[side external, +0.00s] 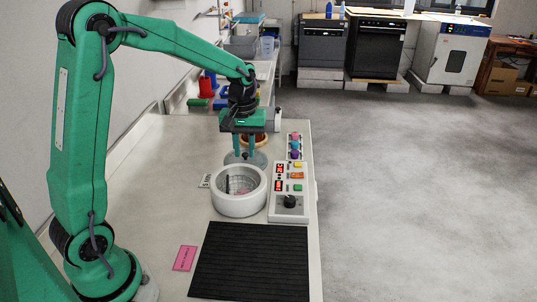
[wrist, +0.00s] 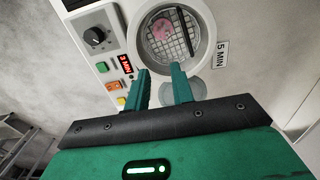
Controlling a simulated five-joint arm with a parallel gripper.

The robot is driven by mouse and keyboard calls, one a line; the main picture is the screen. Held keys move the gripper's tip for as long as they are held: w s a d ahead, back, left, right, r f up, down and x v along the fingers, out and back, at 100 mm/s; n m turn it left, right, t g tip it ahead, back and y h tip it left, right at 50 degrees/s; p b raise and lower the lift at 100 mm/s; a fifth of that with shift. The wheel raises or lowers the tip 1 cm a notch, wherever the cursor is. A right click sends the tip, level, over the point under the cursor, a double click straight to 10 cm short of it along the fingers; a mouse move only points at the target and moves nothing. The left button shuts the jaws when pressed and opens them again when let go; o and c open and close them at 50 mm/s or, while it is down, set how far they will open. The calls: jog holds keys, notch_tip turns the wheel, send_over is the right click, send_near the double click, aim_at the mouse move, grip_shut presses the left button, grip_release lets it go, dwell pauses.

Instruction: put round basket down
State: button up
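The round wire basket (side external: 241,184) sits inside the white round oven (side external: 238,204). In the wrist view, the basket's mesh (wrist: 165,48) shows inside the oven ring, with a pink piece in it and a dark bar across its right side. My gripper (side external: 244,152) points down just behind the oven, over a grey disc (side external: 260,159). Its fingers (wrist: 160,75) are apart with nothing visible between them, clear of the basket. The disc (wrist: 197,88) is partly hidden by a finger in the wrist view.
A control panel (side external: 289,207) with a knob, buttons and red displays stands right of the oven. A black ribbed mat (side external: 250,262) lies in front, with a pink label (side external: 184,258) beside it. A brown round item (side external: 262,140) is partly hidden behind my gripper.

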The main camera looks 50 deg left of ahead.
jog(key=shift+r, duration=2.95)
jog(key=s+d+r+m+t, duration=0.2)
jog(key=s+d+m, duration=0.2)
jog(key=s, duration=0.5)
jog(key=s+d+r+m+t, duration=0.1)
jog(key=s+d+m+t, duration=0.2)
jog(key=s, duration=0.7)
jog(key=shift+s+d+r+m+t, duration=0.15)
jog(key=shift+d+r+m+t, duration=0.2)
jog(key=shift+d+m, duration=0.55)
